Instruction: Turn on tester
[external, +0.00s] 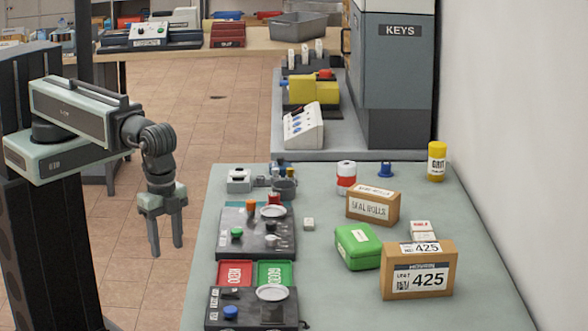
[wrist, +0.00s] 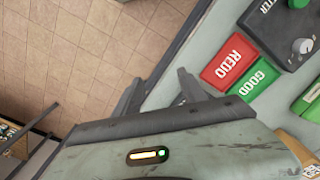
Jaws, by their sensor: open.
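A dark panel device (external: 262,246) stands on the left part of the grey-green table, with a green button (external: 237,233) on its left side and a round metal dish at its back. In the wrist view its corner (wrist: 272,32) shows at the upper right, with a knob (wrist: 302,45), part of the green button and a cut-off label ending in "TER". I cannot read the full label. My gripper (external: 166,246) points down, open and empty, left of the table's edge and apart from the device. Its fingers (wrist: 158,92) also show in the wrist view.
A red REDO tray (external: 236,273) and a green GOOD tray (external: 273,273) lie before the device. A second dark panel with a blue button (external: 231,312) is nearer. Boxes, including a green one (external: 357,246), stand to the right. Open floor lies left of the table.

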